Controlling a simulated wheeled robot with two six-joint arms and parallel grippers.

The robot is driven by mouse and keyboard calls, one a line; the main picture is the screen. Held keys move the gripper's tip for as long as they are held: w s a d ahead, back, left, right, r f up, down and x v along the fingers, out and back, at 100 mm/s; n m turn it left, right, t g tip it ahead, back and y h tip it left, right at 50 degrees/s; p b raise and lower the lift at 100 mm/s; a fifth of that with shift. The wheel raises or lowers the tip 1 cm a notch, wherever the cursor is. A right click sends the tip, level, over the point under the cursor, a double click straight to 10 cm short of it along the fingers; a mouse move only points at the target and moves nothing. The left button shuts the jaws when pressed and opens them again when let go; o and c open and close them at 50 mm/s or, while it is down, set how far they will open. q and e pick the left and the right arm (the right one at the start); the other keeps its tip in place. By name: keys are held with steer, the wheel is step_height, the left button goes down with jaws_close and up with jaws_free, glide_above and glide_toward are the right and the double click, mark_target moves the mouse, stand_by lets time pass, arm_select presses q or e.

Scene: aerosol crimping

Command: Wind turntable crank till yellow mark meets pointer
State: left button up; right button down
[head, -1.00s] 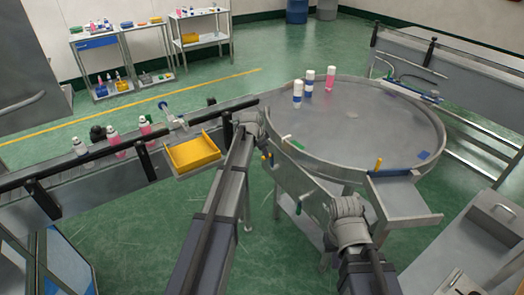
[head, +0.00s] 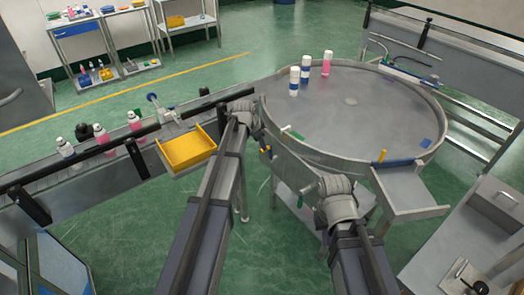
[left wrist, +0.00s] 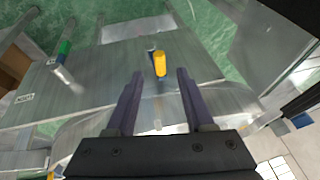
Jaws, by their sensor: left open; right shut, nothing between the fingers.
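The round grey turntable (head: 350,101) stands at right of centre in the head view, with white-and-blue and pink bottles near its back left rim. I cannot tell which part is the pointer. A yellow knob (left wrist: 159,63) shows ahead of my left gripper (left wrist: 160,88), between the lines of its open fingers; contact is not visible.
A conveyor with several bottles (head: 102,134) runs along the left, with a yellow tray (head: 187,148) beside it. A metal chute (head: 405,192) juts from the turntable's front right. A grey cabinet (head: 490,205) stands at right. Shelves are at the back left.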

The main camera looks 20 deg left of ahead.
arm_select(q)
steer(key=b+x, duration=0.4)
steer(key=x, duration=0.1)
steer(key=shift+f, duration=0.15)
jaws_close()
stand_by(1.3)
